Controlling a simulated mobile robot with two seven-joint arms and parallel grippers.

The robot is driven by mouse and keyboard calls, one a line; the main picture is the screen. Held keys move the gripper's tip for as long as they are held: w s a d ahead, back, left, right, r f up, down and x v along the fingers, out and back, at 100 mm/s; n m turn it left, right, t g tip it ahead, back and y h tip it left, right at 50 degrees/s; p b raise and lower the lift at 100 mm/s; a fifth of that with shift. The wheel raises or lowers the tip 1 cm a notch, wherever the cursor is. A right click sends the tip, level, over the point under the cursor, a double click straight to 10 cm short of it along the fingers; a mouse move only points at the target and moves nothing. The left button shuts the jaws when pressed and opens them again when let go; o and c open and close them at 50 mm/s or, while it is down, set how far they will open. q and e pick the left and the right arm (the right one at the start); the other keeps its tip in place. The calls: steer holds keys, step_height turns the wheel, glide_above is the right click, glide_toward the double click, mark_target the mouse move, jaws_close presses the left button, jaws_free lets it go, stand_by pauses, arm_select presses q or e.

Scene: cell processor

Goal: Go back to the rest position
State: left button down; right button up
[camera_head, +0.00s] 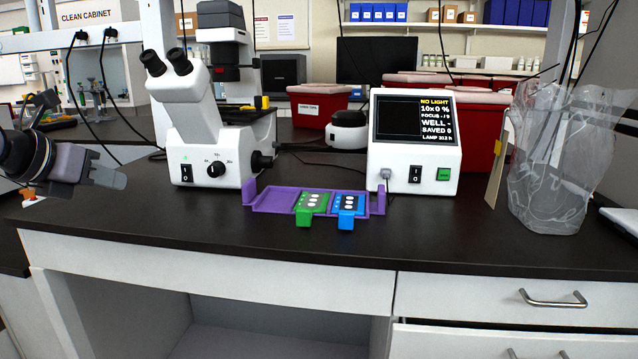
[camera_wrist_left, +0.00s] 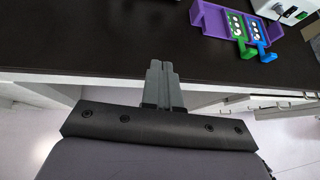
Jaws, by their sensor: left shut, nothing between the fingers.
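My left gripper (camera_head: 108,176) comes in from the left in the head view, above the left part of the dark bench, apart from everything on it. In the left wrist view its two grey fingers (camera_wrist_left: 163,84) are closed together with nothing between them, over the bench's front edge. A purple tray (camera_head: 273,200) lies on the bench, with a green piece (camera_head: 306,219) and a blue piece (camera_head: 346,219) in it, each carrying white round spots. The tray also shows at the top right of the left wrist view (camera_wrist_left: 209,20). My right gripper is not in view.
A white microscope (camera_head: 190,110) stands left of centre, near my left gripper. A white control box (camera_head: 414,180) with a screen stands right of it. A clear plastic bag (camera_head: 548,165) stands at the right. The dark bench's front strip (camera_head: 200,235) is clear; drawers are below.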

arm_select(q)
steer(key=s+d+f+n+h, duration=0.35)
steer(key=d+f+h, duration=0.4)
steer(key=d, duration=0.55)
steer(key=s+d+f+n+h, duration=0.2)
steer(key=d+f+n+h, duration=0.2)
steer(key=d+f+h, duration=0.55)
steer(key=s+a+f+n+t+y, duration=0.1)
steer(key=s+f+n+t+y, duration=0.2)
steer(key=f+n+y, duration=0.55)
steer(key=s+a+f+n+t+y, duration=0.1)
steer(key=s+f+n+t+y, duration=0.15)
steer(key=f+n+y, duration=0.6)
steer(key=s+a+f+n+g, duration=0.2)
steer(key=s+f+n+g, duration=0.4)
steer(key=s+f+n, duration=0.7)
step_height(320, 180, up, 12)
steer(key=s+a+m+p, duration=0.1)
steer(key=s+m+p, duration=0.1)
steer(key=p, duration=1.2)
steer(key=shift+s+a+r+y, duration=0.2)
steer(key=shift+s+a+y, duration=0.1)
steer(key=shift+y, duration=0.1)
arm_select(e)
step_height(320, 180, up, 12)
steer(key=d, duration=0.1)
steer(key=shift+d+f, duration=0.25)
